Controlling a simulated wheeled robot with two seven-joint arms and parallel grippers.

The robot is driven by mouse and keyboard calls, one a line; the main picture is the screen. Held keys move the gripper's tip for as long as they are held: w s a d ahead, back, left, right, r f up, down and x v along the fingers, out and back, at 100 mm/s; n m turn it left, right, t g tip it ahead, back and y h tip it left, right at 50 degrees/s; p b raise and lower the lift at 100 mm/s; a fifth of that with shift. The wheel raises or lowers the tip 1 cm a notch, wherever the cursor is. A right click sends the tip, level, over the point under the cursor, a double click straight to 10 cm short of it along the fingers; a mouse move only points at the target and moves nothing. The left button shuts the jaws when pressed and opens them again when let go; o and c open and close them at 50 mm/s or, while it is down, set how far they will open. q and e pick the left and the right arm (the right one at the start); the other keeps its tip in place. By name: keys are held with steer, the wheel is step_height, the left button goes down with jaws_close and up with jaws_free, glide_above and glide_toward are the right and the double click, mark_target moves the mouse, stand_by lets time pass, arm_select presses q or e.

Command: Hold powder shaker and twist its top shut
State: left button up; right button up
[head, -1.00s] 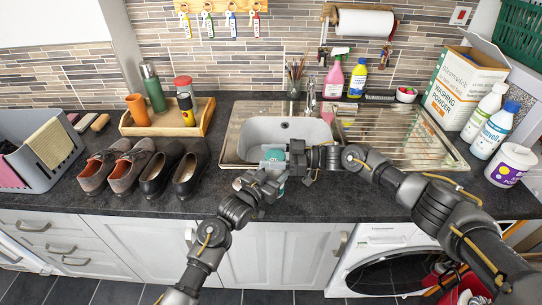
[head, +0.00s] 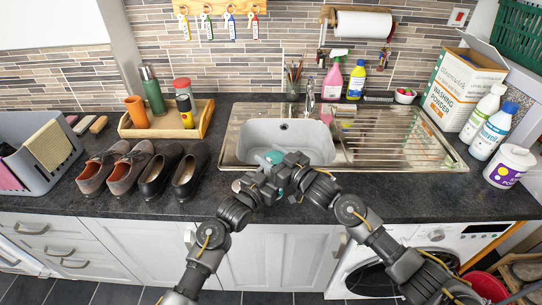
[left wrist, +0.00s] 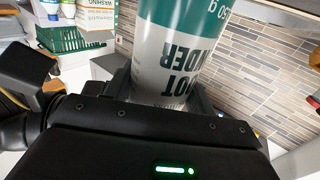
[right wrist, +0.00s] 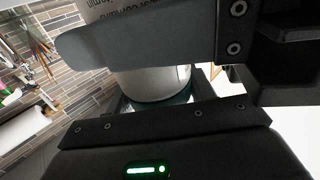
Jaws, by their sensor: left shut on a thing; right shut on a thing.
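The powder shaker is a light cylinder with teal bands and a teal top (head: 272,157), held in front of the sink. My left gripper (head: 265,181) is shut on its body; in the left wrist view the printed body (left wrist: 178,60) fills the space between the fingers, its lettering upside down. My right gripper (head: 286,163) is shut on the shaker near its upper part. The right wrist view shows a pale shaker part (right wrist: 155,82) with a teal edge behind a finger. The grippers hide most of the shaker in the head view, and whether the top is closed cannot be told.
The sink (head: 288,135) lies just behind the grippers. Dark shoes (head: 188,172) stand on the worktop at left, with a wooden tray (head: 160,132) behind. Bottles (head: 492,133) and a white tub (head: 509,166) stand at far right. The dark worktop (head: 390,190) front is clear.

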steer(key=shift+w+d+m+t+h, duration=0.1)
steer(key=shift+m+t+h, duration=0.4)
steer(key=shift+h, duration=0.1)
steer(key=o, duration=1)
steer(key=v, duration=1.2)
